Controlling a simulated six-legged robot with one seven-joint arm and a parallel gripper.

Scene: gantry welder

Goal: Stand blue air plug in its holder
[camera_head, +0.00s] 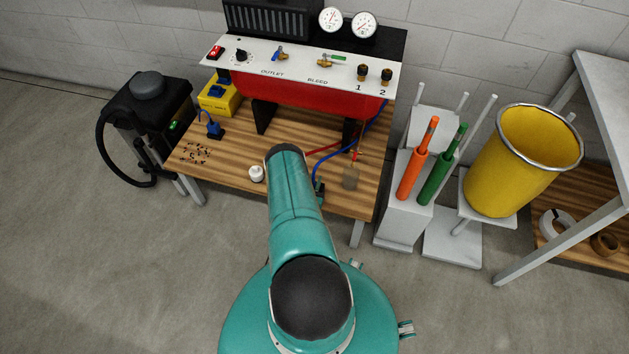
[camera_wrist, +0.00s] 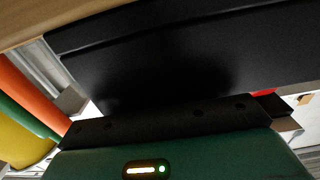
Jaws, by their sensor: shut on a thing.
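A blue hose (camera_head: 316,168) curves down from the red welder to a small dark and blue piece (camera_head: 320,188) at the right edge of my arm, over the table's front part. This piece looks like the blue air plug, mostly hidden by my arm. In the wrist view my gripper (camera_wrist: 180,125) shows its green housing and dark body; it is shut, but the held part is not clear there. A grey, partly see-through block (camera_head: 350,178) stands just right of the hose end, with a red and brass fitting (camera_head: 358,155) behind it. I cannot tell which is the holder.
The wooden table (camera_head: 240,155) carries the red welder (camera_head: 320,98), a white bottle (camera_head: 256,174) and a blue corded piece (camera_head: 214,129). On the right stand orange (camera_head: 415,170) and green (camera_head: 440,172) cylinders and a yellow bin (camera_head: 510,165). A large black surface (camera_wrist: 190,60) fills the wrist view.

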